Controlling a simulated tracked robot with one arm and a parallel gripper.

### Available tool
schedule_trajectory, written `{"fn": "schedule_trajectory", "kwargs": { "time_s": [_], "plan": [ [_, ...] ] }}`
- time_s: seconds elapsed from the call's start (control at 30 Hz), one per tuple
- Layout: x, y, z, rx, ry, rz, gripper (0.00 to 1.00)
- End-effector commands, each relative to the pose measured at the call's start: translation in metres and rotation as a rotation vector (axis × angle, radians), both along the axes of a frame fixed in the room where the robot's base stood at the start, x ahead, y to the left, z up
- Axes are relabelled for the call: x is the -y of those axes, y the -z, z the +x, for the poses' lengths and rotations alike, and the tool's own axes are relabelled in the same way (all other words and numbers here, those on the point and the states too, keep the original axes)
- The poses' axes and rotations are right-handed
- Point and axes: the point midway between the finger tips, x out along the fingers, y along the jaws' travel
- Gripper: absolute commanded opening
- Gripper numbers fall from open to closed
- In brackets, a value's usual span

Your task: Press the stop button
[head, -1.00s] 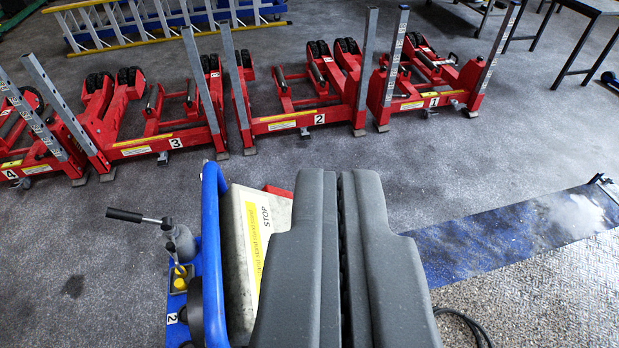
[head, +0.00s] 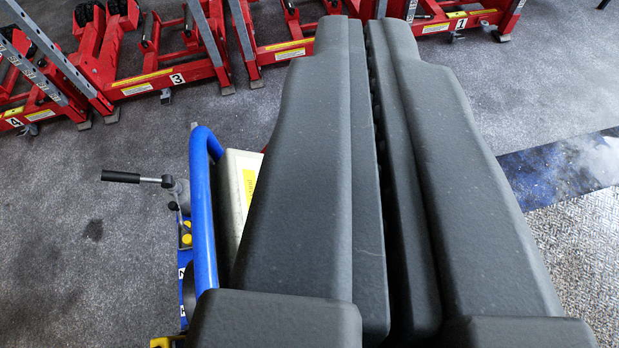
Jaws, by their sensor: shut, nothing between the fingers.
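My gripper (head: 362,22) is a pair of dark grey fingers, closed with nothing held, filling the middle and right of the view. A pale box (head: 228,195) with a yellow label (head: 250,185) stands behind a blue tubular frame (head: 204,190), at the left of my fingers. My left finger covers most of the box. No stop button can be made out; any button on the box is hidden. Whether my fingertips touch anything cannot be told.
A black-handled lever (head: 135,177) juts left from the blue frame. Red numbered jacks (head: 150,75) with grey upright posts stand in a row at the back. A shiny dark mat (head: 560,165) lies at the right. Grey floor at the left is clear.

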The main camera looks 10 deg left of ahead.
Motion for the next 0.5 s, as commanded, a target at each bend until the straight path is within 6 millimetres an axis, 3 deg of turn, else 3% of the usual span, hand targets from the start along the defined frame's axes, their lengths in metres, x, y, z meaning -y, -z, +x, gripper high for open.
{"fn": "schedule_trajectory", "kwargs": {
  "time_s": [0.17, 0.3, 0.5],
  "plan": [
    [-0.007, 0.03, 0.056, -0.128, -0.013, 0.12, 0.0],
    [-0.01, 0.066, 0.102, -0.242, -0.015, 0.249, 0.0],
    [-0.009, 0.122, 0.154, -0.392, 0.011, 0.445, 0.0]
  ]
}}
